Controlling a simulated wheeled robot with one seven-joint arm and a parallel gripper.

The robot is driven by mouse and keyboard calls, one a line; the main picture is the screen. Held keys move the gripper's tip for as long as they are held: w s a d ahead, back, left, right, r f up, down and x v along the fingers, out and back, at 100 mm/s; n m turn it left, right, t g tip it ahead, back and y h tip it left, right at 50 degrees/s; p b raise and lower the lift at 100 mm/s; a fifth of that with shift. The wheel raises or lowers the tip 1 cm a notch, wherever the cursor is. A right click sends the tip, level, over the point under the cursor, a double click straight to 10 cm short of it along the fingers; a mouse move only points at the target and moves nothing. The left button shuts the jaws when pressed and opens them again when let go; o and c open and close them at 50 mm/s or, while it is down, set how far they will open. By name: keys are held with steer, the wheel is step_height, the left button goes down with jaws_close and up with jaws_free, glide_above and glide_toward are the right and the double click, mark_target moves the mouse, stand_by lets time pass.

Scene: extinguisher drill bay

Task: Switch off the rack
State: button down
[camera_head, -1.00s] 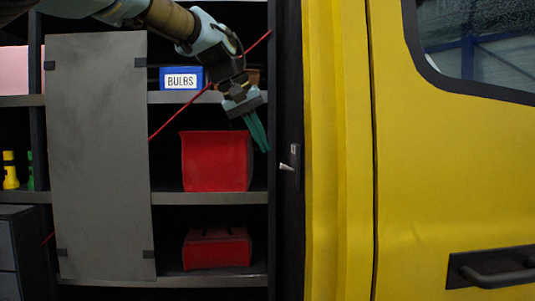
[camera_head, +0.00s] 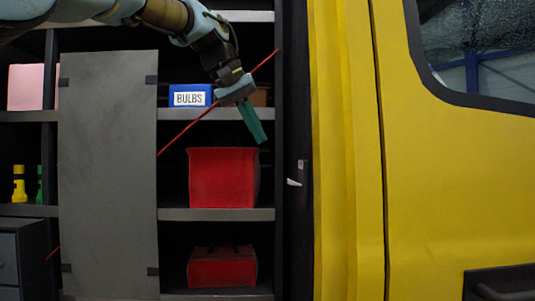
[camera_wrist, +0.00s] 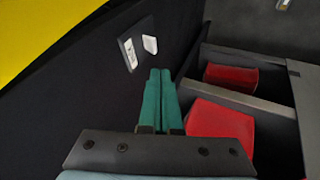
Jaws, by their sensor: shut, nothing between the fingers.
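The rack's switch shows as a small pale plate (camera_head: 303,165) with a white lever (camera_head: 293,182) on the dark post between the shelves and the yellow bodywork. In the wrist view the plate (camera_wrist: 129,55) and the white lever (camera_wrist: 150,44) lie ahead and to the left of the fingertips. My gripper (camera_head: 263,141) has green fingers, pressed together and empty, pointing down in front of the shelves, up and left of the lever in the head view. In the wrist view the fingers (camera_wrist: 160,72) look apart from the lever.
The shelves hold a blue BULBS box (camera_head: 190,96), a red bin (camera_head: 224,178) and a red bag (camera_head: 222,268). A grey panel (camera_head: 108,175) covers the middle shelves. A red cord (camera_head: 187,130) runs diagonally behind my gripper. The yellow bodywork (camera_head: 345,150) borders the post on the right.

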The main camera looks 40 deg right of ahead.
mark_target(295, 193)
steer(key=w+a+f+m+g+h+b, duration=0.3)
steer(key=w+f+m+g+b, duration=0.3)
steer(key=m, duration=1)
steer(key=shift+w+f+m+g, duration=0.4)
steer(key=shift+g, duration=0.4)
steer(key=shift+d, duration=0.1)
steer(key=p+x, duration=0.2)
steer(key=x, duration=0.4)
steer(key=p+x, duration=0.2)
steer(key=x, duration=0.4)
steer(key=shift+s+d+p, duration=0.25)
steer(key=shift+d+p, duration=0.05)
steer(key=shift+d, duration=0.1)
steer(key=shift+s+d+f, duration=0.3)
steer(key=shift+d+f, duration=0.05)
steer(key=shift+d, duration=0.05)
steer(key=shift+f, duration=0.1)
